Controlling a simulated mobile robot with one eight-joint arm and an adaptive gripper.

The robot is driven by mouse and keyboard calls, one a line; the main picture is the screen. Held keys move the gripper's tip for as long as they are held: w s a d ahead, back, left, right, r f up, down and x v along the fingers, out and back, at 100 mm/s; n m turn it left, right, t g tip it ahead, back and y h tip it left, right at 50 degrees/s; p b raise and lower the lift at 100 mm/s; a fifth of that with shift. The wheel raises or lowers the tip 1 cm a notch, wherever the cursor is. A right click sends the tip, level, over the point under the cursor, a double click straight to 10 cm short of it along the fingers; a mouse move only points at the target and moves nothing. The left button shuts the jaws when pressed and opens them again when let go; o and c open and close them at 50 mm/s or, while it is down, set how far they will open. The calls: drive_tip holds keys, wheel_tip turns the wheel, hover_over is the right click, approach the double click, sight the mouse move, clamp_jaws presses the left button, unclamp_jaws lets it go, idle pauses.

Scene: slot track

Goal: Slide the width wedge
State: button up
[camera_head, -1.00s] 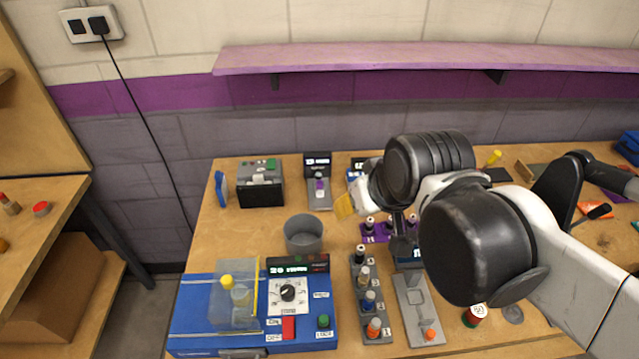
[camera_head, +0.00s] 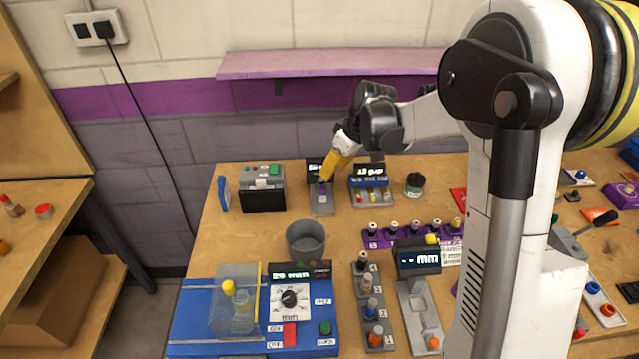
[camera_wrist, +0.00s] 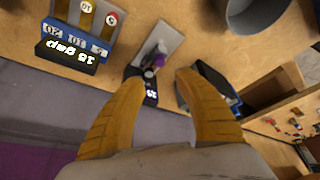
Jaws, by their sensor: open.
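A small grey unit (camera_head: 322,208) with a dark display stands at the back of the bench. A purple-topped slider (camera_head: 322,188) sits on it; no label shows whether this is the width wedge. My gripper (camera_head: 326,176), with yellow fingers, is at this unit, close to the slider. In the wrist view my gripper (camera_wrist: 160,82) is open, one finger on each side of the unit. There the purple slider (camera_wrist: 158,60) lies just ahead of the gap between the fingertips. Contact cannot be told.
A dark grey box (camera_head: 263,198) stands left of the unit, and a blue unit with several pegs (camera_head: 370,182) close on its right. A grey cup (camera_head: 306,240) stands in front. A purple peg rack (camera_head: 400,238) and a blue machine (camera_head: 220,325) are nearer.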

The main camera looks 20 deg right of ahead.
sight(322, 188)
drive_tip(key=b+x, duration=0.3)
drive_tip(key=x, duration=0.7)
drive_tip(key=shift+f+b, duration=0.2)
drive_tip(key=shift+b, duration=0.1)
clamp_jaws()
